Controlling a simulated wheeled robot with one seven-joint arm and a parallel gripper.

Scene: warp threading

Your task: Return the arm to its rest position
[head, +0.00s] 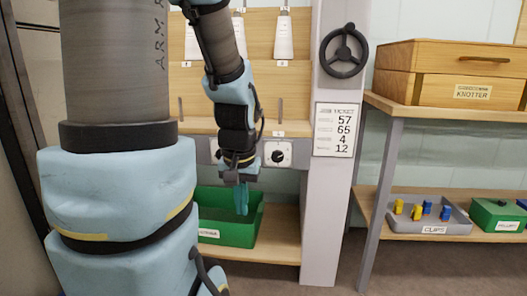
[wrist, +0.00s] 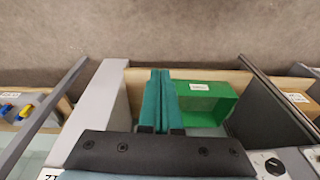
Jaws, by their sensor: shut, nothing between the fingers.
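My gripper (head: 241,198) hangs pointing down at the end of my arm, in front of the green bin on the low shelf in the head view. In the wrist view its two teal fingers (wrist: 157,100) lie side by side, shut, with nothing between them. The green bin (wrist: 207,103) shows just right of the fingers there, with a white label on its rim. In the head view the bin (head: 230,233) is partly hidden behind my arm and gripper.
A grey post (head: 325,215) with a black handwheel (head: 343,52) and a ticket card (head: 336,130) stands right of my gripper. A dial (head: 277,154) sits on the panel behind. Right shelves hold a wooden knotter box (head: 455,92), a grey clips tray (head: 425,222) and another green bin (head: 497,218).

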